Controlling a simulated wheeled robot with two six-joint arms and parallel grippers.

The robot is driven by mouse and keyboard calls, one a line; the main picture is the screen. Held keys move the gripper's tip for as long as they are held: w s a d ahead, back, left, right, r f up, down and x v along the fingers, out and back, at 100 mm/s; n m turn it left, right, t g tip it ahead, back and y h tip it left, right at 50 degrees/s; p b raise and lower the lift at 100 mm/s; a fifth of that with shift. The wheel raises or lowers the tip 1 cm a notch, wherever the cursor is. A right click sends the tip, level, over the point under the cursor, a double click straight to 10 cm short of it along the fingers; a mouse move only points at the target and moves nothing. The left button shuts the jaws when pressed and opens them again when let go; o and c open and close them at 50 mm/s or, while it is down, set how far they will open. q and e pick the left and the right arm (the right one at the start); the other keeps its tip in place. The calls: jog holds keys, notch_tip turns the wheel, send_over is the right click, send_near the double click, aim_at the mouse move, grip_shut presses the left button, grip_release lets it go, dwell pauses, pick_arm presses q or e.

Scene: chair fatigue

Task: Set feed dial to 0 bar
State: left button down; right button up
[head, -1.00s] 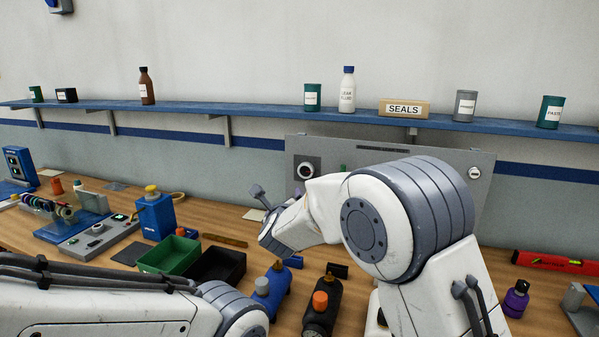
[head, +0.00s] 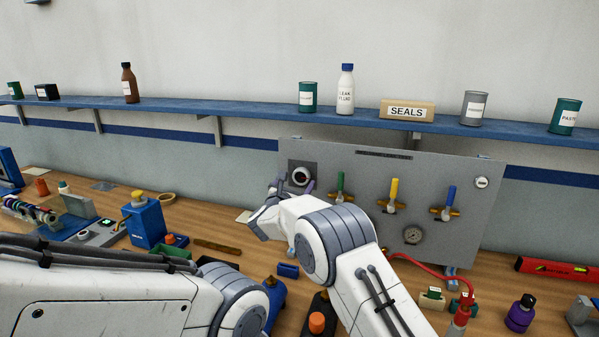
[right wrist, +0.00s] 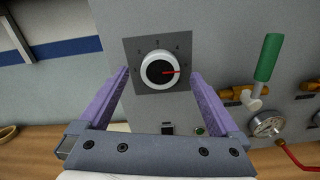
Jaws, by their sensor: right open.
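The feed dial (head: 301,174) is a white round knob on a dark square plate at the left of the grey upright panel (head: 375,177). In the right wrist view the dial (right wrist: 160,69) shows a red pointer aimed to the right; the small scale figures around it are hard to read. My right gripper (head: 293,186) is at the dial in the head view. In the right wrist view its purple fingers (right wrist: 160,76) stand apart, one on each side of the knob, with visible gaps and nothing held. My left arm shows at the lower left, its gripper out of view.
The panel also carries green (head: 340,187), yellow (head: 393,193) and blue (head: 450,199) valve handles and a pressure gauge (head: 413,235). A red hose (head: 430,269) runs below. A blue shelf (head: 250,111) with bottles and cans hangs above.

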aim_at(301, 176)
jog(key=shift+p+x, duration=0.35)
jog(key=shift+x, duration=0.75)
jog(key=shift+c, duration=0.3)
